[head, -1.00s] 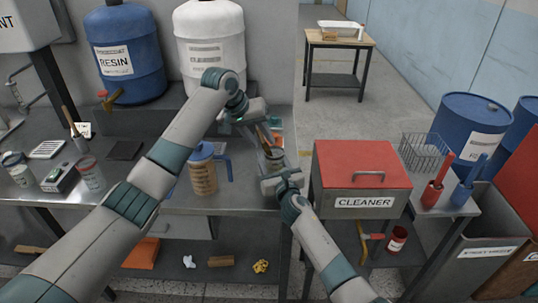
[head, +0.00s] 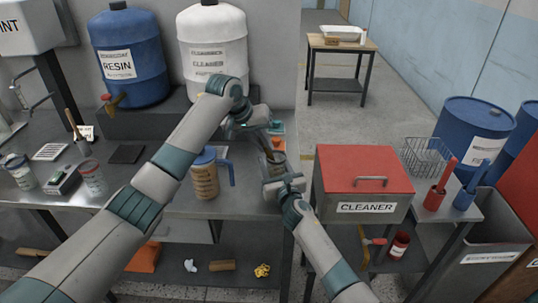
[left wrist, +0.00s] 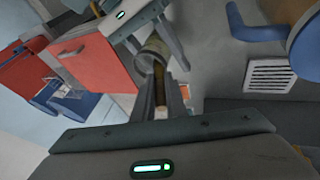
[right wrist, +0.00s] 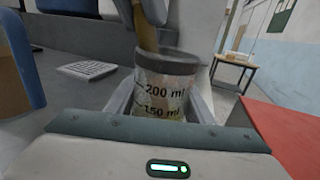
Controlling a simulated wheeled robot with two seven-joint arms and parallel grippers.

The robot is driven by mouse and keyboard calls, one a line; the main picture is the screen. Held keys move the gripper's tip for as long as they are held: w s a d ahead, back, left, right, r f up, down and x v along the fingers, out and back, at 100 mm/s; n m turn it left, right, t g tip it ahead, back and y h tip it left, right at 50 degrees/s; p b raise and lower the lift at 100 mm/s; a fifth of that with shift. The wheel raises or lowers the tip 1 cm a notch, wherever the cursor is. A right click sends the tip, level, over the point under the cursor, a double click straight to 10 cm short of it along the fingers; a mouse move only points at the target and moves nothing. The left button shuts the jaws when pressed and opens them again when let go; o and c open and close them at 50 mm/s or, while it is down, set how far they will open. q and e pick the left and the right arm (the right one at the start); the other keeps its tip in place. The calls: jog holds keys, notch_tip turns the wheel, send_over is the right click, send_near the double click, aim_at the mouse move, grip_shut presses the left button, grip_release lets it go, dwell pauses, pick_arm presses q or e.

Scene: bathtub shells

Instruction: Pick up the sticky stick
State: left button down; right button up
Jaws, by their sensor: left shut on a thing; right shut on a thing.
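The sticky stick, a brown wooden stick (right wrist: 147,38), stands slightly tilted with its lower end inside a grey-rimmed measuring cup (right wrist: 165,88). The cup is marked with millilitres, and its inside is mostly hidden. My left gripper (head: 267,145) is shut on the upper part of the stick, just above the cup. The stick (left wrist: 160,98) also shows between the fingers in the left wrist view, with the cup (left wrist: 152,58) beyond. My right gripper (head: 280,183) is shut on the cup and holds it near the workbench's right end.
A jug with a blue handle (head: 205,180) stands on the workbench close to the left of the cup. A red-lidded cleaner box (head: 365,170) stands to the right. Resin (head: 125,65) and white (head: 212,50) drums stand behind. Floor lies open beyond.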

pick_arm(q)
notch_tip(320, 180, up, 18)
dwell(0.7)
pick_arm(e)
jog(key=o, duration=1.2)
jog(key=shift+o, duration=0.2)
jog(key=shift+s+d, duration=0.1)
jog(key=shift+v, duration=0.85)
jog(key=v, duration=1)
